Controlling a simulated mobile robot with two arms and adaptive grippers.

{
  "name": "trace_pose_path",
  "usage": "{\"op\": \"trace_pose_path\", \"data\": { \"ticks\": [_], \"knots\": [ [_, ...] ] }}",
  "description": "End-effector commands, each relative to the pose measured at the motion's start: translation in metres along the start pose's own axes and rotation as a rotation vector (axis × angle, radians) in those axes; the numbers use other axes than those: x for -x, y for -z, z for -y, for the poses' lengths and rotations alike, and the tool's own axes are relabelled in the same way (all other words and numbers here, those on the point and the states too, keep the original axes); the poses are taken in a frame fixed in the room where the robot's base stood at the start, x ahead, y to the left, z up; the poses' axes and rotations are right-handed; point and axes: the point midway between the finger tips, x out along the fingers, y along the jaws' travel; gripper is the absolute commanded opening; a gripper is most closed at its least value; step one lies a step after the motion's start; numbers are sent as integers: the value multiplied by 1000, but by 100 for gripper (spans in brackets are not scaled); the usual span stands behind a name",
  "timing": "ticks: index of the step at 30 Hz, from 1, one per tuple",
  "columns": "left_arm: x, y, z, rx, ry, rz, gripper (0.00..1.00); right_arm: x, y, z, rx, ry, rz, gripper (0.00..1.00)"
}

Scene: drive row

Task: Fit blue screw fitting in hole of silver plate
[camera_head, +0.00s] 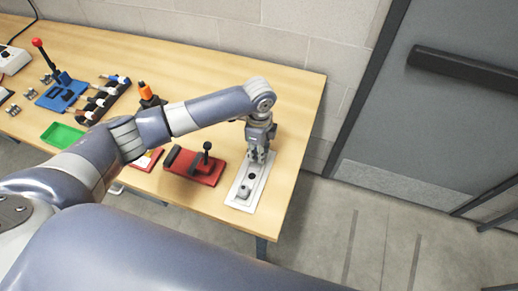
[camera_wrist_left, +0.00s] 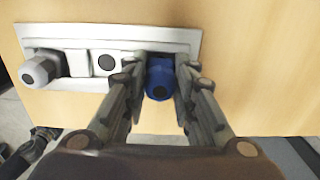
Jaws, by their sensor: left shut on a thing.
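The silver plate (camera_head: 240,203) lies near the right end of the wooden table; it also shows in the left wrist view (camera_wrist_left: 75,45). A grey fitting (camera_head: 243,192) stands at its near end, at the left in the wrist view (camera_wrist_left: 40,71). A dark open hole (camera_head: 251,175) is mid-plate. My left gripper (camera_head: 258,158) points down over the plate's far end. In the wrist view its fingers (camera_wrist_left: 160,85) are shut on the blue screw fitting (camera_wrist_left: 158,79). Whether the fitting touches the plate or is above it, I cannot tell. The head view hides the fitting.
A red block with a black lever (camera_head: 205,170) sits left of the plate. Farther left are a green tray (camera_head: 62,135), a blue device with a red-knobbed lever (camera_head: 60,92) and an orange-topped item (camera_head: 146,92). The table's right edge is close to the plate.

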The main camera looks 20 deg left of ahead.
Motion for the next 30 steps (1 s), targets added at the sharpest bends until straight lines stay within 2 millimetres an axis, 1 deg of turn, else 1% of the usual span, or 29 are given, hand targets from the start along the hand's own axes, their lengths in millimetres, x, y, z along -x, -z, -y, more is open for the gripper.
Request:
{"op": "trace_pose_path", "data": {
  "ticks": [11, 27, 28, 29, 30],
  "knots": [
    [0, 0, 0, 0, 0, 0, 2, 0, 0, -1, -1, -1, 0, 47],
    [-9, 0, 0, 0, 0, 0, 2, -4, 1, 3, -2, 3, -1, 47],
    [-8, 0, 0, 0, 0, 0, 32, -3, 1, 4, -2, 4, -1, 47],
    [-8, 0, 0, 0, 0, 0, 39, -3, 1, 4, -2, 4, -1, 47],
    [-8, 0, 0, 0, 0, 0, 48, -3, 1, 4, -2, 5, -1, 47]
  ]
}}
